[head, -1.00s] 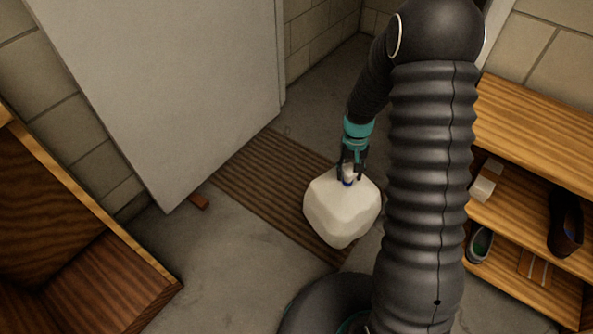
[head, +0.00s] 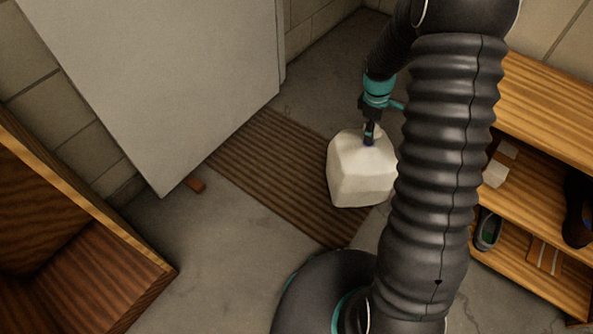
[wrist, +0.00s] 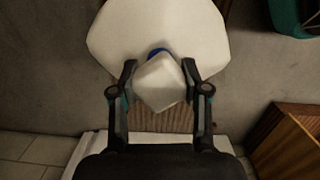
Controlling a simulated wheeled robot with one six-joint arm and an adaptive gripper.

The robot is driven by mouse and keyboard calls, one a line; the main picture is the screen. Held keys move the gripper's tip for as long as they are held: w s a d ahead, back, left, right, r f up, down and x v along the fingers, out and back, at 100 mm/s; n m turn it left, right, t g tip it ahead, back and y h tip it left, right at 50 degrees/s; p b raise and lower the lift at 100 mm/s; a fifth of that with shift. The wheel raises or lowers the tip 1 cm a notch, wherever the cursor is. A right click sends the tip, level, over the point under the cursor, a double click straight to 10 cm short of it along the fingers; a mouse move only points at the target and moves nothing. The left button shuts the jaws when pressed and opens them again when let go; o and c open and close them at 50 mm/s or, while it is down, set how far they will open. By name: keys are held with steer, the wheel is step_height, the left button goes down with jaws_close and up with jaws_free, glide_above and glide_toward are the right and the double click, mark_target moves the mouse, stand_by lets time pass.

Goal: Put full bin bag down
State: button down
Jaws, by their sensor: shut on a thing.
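The full bin bag (head: 360,178) is white and bulky, with a knotted neck and a blue tie. In the head view it hangs or stands upright over the right edge of the striped mat; I cannot tell whether its base touches the floor. My gripper (head: 370,133) is above it, shut on its neck. In the wrist view the bag (wrist: 160,28) fills the top middle, and its knotted top sits between the two fingers of my gripper (wrist: 158,82). The bag's underside is hidden.
A brown striped mat (head: 270,165) lies on the grey floor. A pale door (head: 170,80) with a small wedge (head: 194,184) stands at the left. A wooden box (head: 85,260) is at lower left. A wooden shoe rack (head: 540,110) stands at the right. Floor between mat and box is clear.

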mark_target(346, 141)
steer(key=d+n, duration=0.1)
steer(key=n, duration=0.1)
steer(key=w+d+n+b, duration=0.1)
steer(key=d+n, duration=0.1)
steer(key=n, duration=0.1)
steer(key=shift+w+r+t+b, duration=0.15)
steer(key=shift+w+t+b, duration=0.05)
steer(key=shift+t+b, duration=0.1)
steer(key=n, duration=0.1)
steer(key=d+n+b, duration=0.1)
steer(key=n, duration=0.1)
steer(key=w+d+n, duration=0.1)
steer(key=shift+d+r+n, duration=0.15)
steer(key=shift+r+n, duration=0.15)
steer(key=shift+t, duration=0.3)
steer(key=a+f, duration=0.2)
steer(key=a, duration=0.1)
steer(key=a+f+b, duration=0.1)
steer(key=a+f, duration=0.1)
steer(key=a, duration=0.2)
steer(key=a+f, duration=0.3)
steer(key=a, duration=0.1)
steer(key=shift+w+a, duration=0.2)
steer(key=shift+a, duration=0.05)
steer(key=shift+f+b, duration=0.55)
steer(key=shift+f, duration=1.55)
steer(key=c, duration=0.6)
jaws_free()
steer(key=shift+o, duration=0.2)
